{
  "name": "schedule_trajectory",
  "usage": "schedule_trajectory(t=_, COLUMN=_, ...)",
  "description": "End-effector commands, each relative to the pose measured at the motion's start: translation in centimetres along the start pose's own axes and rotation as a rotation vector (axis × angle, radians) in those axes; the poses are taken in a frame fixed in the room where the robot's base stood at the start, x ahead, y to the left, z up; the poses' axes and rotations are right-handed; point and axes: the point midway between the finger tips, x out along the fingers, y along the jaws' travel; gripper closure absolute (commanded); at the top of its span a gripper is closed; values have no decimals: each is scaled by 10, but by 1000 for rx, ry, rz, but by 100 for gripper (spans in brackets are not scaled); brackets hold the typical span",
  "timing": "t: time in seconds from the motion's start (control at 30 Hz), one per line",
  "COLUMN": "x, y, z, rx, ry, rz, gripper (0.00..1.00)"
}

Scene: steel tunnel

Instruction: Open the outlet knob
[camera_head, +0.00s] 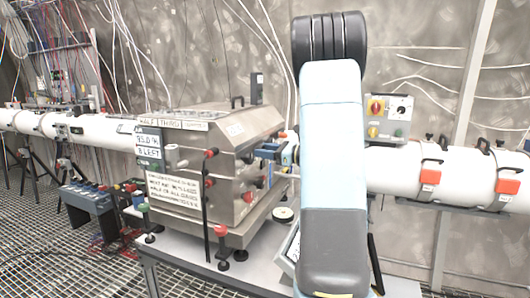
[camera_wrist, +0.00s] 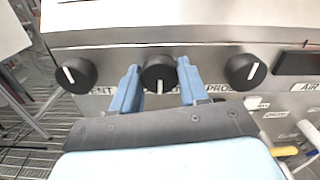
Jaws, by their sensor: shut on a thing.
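The steel box's panel (camera_wrist: 200,68) fills the wrist view and carries three black knobs with white pointer lines. My gripper (camera_wrist: 160,82) has one blue finger on each side of the middle knob (camera_wrist: 160,66) and is shut on it. Its white line points about straight down. The left knob (camera_wrist: 75,74) and the right knob (camera_wrist: 245,71) stand free on either side. The label under the middle knob is mostly hidden by my fingers, so I cannot read which knob is the outlet.
The steel box (camera_head: 215,150) stands on a grey table (camera_head: 180,265) in the head view. White beam pipes (camera_head: 400,172) run out on both sides. A control box with knobs (camera_head: 390,108) hangs behind my arm. Grated floor (camera_head: 60,255) lies open at lower left.

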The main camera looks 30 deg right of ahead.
Motion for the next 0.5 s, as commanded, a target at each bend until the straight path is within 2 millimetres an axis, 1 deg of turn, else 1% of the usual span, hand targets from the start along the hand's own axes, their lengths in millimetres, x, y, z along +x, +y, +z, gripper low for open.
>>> schedule_trajectory(t=0.33, x=0, y=0, z=0, rx=241, ry=0, rz=0, gripper=87)
schedule_trajectory(t=0.5, x=0, y=-1, z=-1, rx=318, ry=0, rz=-1, gripper=87)
